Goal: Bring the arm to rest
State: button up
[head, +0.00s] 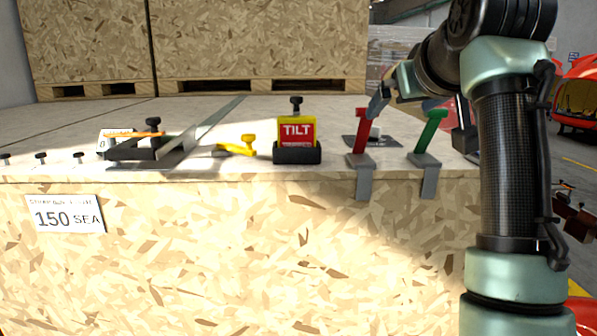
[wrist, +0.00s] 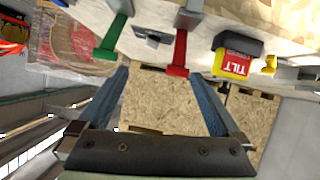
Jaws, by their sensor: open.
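My gripper (head: 380,102) is raised over the right part of the bench, close above and behind the red-handled lever (head: 361,135) in the head view. Its far side is partly hidden by my own arm. In the wrist view my gripper (wrist: 158,74) shows two blue-grey fingers spread apart with nothing between them. The red lever also shows there (wrist: 179,55), beyond the fingers, with the green-handled lever (wrist: 110,38) left of it. The green lever stands right of the red one in the head view (head: 429,132). I cannot tell the exact gap between fingers and red lever.
A red and yellow TILT block (head: 296,132), a yellow clamp piece (head: 237,147) and a dark fixture (head: 140,148) stand along the front edge of the bench (head: 250,235). Large wooden crates (head: 260,40) stand behind. The bench top between is mostly clear.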

jog(key=s+a+f+t+b, duration=0.1)
jog(key=s+a+t+b, duration=0.15)
jog(key=a, duration=0.25)
jog(key=s+a+t+b, duration=0.1)
jog(key=s+a+t, duration=0.1)
jog(key=a+t, duration=0.3)
jog(key=s+a+t+b, duration=0.2)
jog(key=s+t, duration=0.1)
jog(key=s, duration=0.8)
jog(key=s+a+r+m+t+b, duration=0.1)
jog(key=s+a+t+b, duration=0.1)
jog(key=s, duration=0.9)
jog(key=shift+a+m+t, duration=0.3)
jog(key=shift+a+t, duration=0.5)
jog(key=shift+t, duration=0.25)
